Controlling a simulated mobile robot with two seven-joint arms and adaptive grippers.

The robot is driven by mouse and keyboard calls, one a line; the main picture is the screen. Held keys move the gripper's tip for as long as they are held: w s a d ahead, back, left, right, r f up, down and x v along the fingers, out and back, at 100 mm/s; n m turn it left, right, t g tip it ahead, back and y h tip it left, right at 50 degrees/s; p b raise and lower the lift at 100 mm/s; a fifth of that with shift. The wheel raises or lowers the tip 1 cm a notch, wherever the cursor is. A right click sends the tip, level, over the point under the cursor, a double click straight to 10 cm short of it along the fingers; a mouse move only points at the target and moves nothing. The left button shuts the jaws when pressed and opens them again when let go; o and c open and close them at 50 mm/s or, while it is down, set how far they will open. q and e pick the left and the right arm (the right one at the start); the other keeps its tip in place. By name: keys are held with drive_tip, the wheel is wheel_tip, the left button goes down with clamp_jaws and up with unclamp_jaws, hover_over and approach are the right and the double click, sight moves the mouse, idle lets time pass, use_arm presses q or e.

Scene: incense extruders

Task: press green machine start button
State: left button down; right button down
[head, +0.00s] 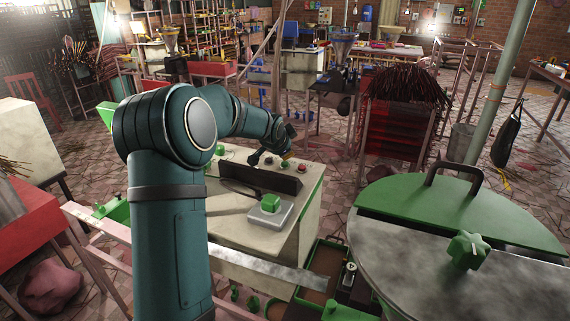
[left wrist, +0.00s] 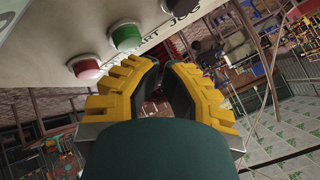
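My left gripper (head: 268,150) is above the far edge of the pale machine (head: 250,222), near a row of small buttons. In the left wrist view the gripper (left wrist: 162,68) has its yellow-and-black fingers drawn together, with nothing seen between them. A green button (left wrist: 125,37) with partly visible lettering beside it is on the pale panel above the fingers, apart from them. A red button (left wrist: 87,68) is to its left. In the head view a green button (head: 220,150) and a red button (head: 302,168) show on the machine. My right gripper is out of view.
A large green block-shaped button (head: 270,203) sits on a grey base on the machine top, beside a dark upright plate (head: 262,178). A big drum with a green lid (head: 400,212) stands at the right. A rack of dark sticks (head: 405,88) is behind.

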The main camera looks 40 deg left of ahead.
use_arm(q)
drive_tip(key=shift+f, duration=0.4)
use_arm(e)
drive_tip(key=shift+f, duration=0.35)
use_arm(q)
drive_tip(key=shift+b, duration=0.3)
